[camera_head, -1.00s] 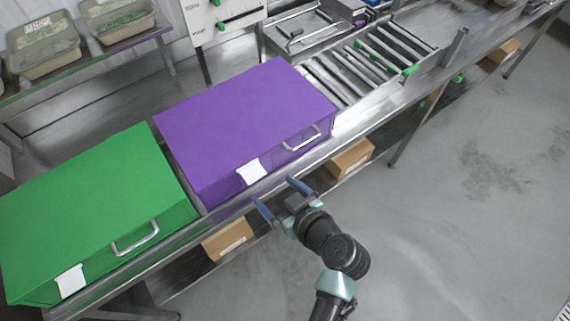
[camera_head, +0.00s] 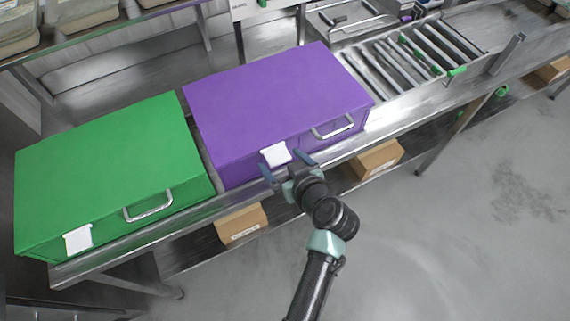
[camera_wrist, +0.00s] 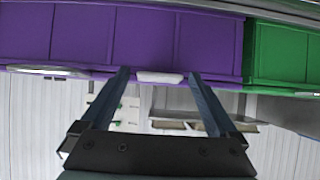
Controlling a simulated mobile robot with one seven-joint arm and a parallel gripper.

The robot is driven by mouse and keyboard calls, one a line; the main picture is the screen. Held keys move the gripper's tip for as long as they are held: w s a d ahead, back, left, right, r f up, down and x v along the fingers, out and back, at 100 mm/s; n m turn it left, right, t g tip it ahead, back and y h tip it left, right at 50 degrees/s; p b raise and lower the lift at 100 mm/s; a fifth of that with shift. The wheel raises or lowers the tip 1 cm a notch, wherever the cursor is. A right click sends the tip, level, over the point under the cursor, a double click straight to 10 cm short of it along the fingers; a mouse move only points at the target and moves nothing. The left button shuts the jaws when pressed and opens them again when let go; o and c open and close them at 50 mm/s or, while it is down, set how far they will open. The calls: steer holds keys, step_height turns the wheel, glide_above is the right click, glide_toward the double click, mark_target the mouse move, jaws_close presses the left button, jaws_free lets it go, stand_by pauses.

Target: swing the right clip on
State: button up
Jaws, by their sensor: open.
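A purple box (camera_head: 268,93) stands on the steel bench, with a metal handle (camera_head: 334,128) and a white tab (camera_head: 275,153) at its front top edge. I cannot tell whether this tab is the clip. My gripper (camera_head: 286,165) is open and empty, just in front of the tab. Contact cannot be told. A green box (camera_head: 105,165) stands to the left, with its own handle (camera_head: 148,206) and white tab (camera_head: 78,239).
The steel bench edge (camera_head: 345,155) runs below the boxes. Cardboard boxes (camera_head: 241,223) sit on the shelf under it. A roller conveyor (camera_head: 405,62) with green parts (camera_head: 457,71) lies right of the purple box. The floor (camera_head: 450,240) at the right is clear.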

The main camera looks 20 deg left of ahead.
steer(key=c, duration=0.7)
steer(key=shift+o, duration=0.2)
steer(key=shift+w+a+f+b, duration=0.15)
steer(key=shift+a+f+b, duration=0.05)
steer(key=shift+f+b, duration=1)
steer(key=shift+w+a+f+b, duration=0.2)
steer(key=shift+w+a+b, duration=0.1)
steer(key=shift+b, duration=0.45)
steer(key=shift+w+a+f+b, duration=0.15)
steer(key=shift+a+b, duration=0.2)
steer(key=shift+b, duration=0.1)
steer(key=shift+w+a+b, duration=0.35)
steer(key=shift+w+a, duration=0.1)
steer(key=shift+a, duration=0.05)
steer(key=shift+w+a, duration=0.1)
